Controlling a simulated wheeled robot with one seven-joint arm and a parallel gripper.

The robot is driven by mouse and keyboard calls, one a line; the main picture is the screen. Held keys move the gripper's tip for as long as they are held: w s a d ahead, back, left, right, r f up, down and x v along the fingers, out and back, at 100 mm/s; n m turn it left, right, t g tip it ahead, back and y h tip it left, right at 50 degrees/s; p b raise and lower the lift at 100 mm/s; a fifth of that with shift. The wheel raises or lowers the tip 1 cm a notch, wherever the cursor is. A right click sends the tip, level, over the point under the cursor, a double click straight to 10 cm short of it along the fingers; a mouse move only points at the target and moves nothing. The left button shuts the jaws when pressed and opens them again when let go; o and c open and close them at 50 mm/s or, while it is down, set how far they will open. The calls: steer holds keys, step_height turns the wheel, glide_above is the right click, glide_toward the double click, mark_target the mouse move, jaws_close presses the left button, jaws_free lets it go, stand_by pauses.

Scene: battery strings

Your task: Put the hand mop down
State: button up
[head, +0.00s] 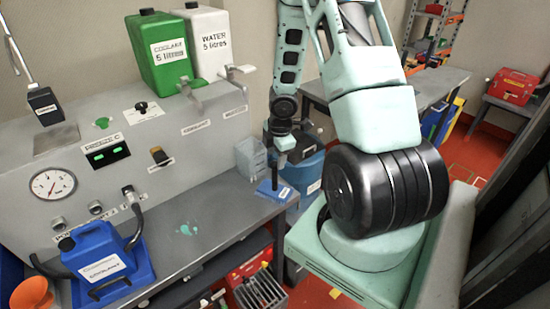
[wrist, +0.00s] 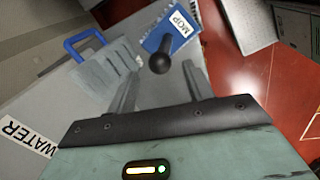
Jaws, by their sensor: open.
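The hand mop shows in the wrist view as a black round-ended handle (wrist: 160,62) rising from a flat blue piece with a MOP label (wrist: 174,24). In the head view its dark handle (head: 274,177) stands upright on the blue piece (head: 283,193) at the bench's far right end. I cannot tell whether the blue piece is the mop's head or a holder under it. My gripper (wrist: 160,70) is open, with a finger on each side of the handle's end and visible gaps. In the head view my gripper (head: 282,150) is just above the handle.
A clear bin (head: 251,157) stands close behind the mop. A green patch (head: 188,230) lies on the grey bench (head: 215,215). A blue coolant can (head: 98,258) sits at the front left. Coolant (head: 167,54) and water (head: 207,45) jugs stand on the panel. A blue bucket (head: 312,170) is beyond the bench.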

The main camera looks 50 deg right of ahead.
step_height(320, 180, up, 7)
steer(key=s+p, duration=0.1)
steer(key=p, duration=0.2)
steer(key=a+r+m, duration=0.1)
steer(key=a+r, duration=0.3)
steer(key=a, duration=0.4)
steer(key=w+a+r+m, duration=0.1)
steer(key=a+r, duration=0.3)
steer(key=a, duration=0.4)
steer(key=a+r+m, duration=0.1)
steer(key=a+r, duration=0.3)
steer(key=a, duration=0.4)
steer(key=s+a+r+m, duration=0.1)
steer(key=s+a+r, duration=0.2)
steer(key=s+a, duration=0.5)
steer(key=s+a+r+m+g+y, duration=0.1)
steer(key=s+a+r, duration=0.2)
steer(key=s+a, duration=0.5)
steer(key=shift+s+a+g, duration=0.2)
steer(key=shift+a+g, duration=0.05)
steer(key=shift+g, duration=0.05)
step_height(320, 180, down, 17)
steer(key=b, duration=1.7)
steer(key=shift+f, duration=0.2)
